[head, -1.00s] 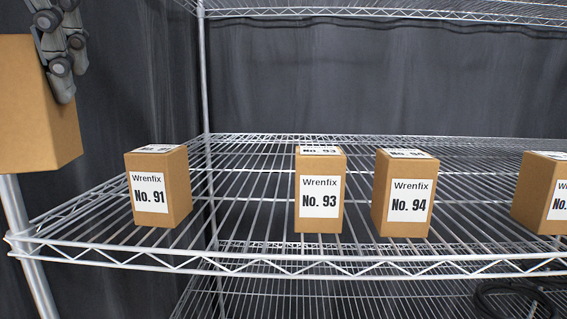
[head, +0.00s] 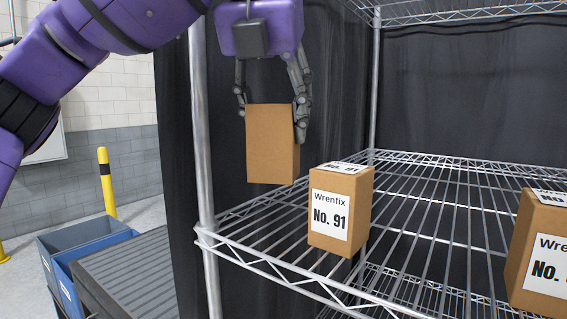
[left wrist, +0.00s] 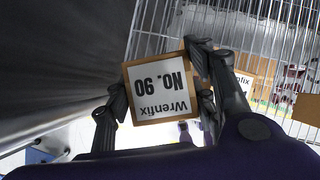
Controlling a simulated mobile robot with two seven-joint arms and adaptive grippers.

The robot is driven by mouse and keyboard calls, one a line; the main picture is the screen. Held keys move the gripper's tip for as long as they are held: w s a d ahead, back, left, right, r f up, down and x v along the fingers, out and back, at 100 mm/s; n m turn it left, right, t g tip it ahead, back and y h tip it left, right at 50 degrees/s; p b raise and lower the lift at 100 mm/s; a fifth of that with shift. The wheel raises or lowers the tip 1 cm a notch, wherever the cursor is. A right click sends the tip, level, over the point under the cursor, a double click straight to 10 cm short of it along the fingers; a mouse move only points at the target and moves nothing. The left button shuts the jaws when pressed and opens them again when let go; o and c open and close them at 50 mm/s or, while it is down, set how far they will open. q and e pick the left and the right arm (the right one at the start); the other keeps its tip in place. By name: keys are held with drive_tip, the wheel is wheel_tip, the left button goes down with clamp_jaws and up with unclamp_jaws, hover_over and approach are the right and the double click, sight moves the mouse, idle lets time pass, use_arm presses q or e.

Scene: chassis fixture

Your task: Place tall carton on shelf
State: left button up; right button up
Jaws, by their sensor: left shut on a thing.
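The tall brown carton (head: 268,150) hangs upright in my left gripper (head: 271,115), whose fingers close on its upper sides from above. Its top label reads "Wrenfix No. 90" in the left wrist view (left wrist: 158,93). In the head view its faces in sight are plain. It appears raised over the left end of the wire shelf (head: 262,262), to the right of the front post. It is beside and behind carton No. 91 (head: 329,215), with a small gap between them in the picture. My right gripper is not in view.
Another labelled carton (head: 540,255) stands on the shelf at the right edge, with bare wire between it and No. 91. The silver front post (head: 203,140) is left of the held carton. Blue bins (head: 85,240) and a yellow bollard (head: 106,182) are outside the shelf.

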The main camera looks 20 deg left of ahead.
sight(278, 137)
use_arm(q)
drive_tip(key=x, duration=0.4)
drive_tip(key=shift+w+a+f, duration=0.1)
drive_tip(key=shift+w+f, duration=0.1)
drive_tip(key=shift+w, duration=0.15)
drive_tip(key=shift+w+f, duration=0.25)
drive_tip(key=shift+f, duration=0.8)
drive_tip(key=shift+w+f, duration=0.2)
drive_tip(key=shift+f, duration=0.8)
drive_tip(key=o, duration=1.5)
drive_tip(key=shift+f, duration=0.2)
drive_tip(key=shift+c, duration=0.2)
drive_tip(key=v, duration=1.2)
drive_tip(key=shift+r, duration=0.15)
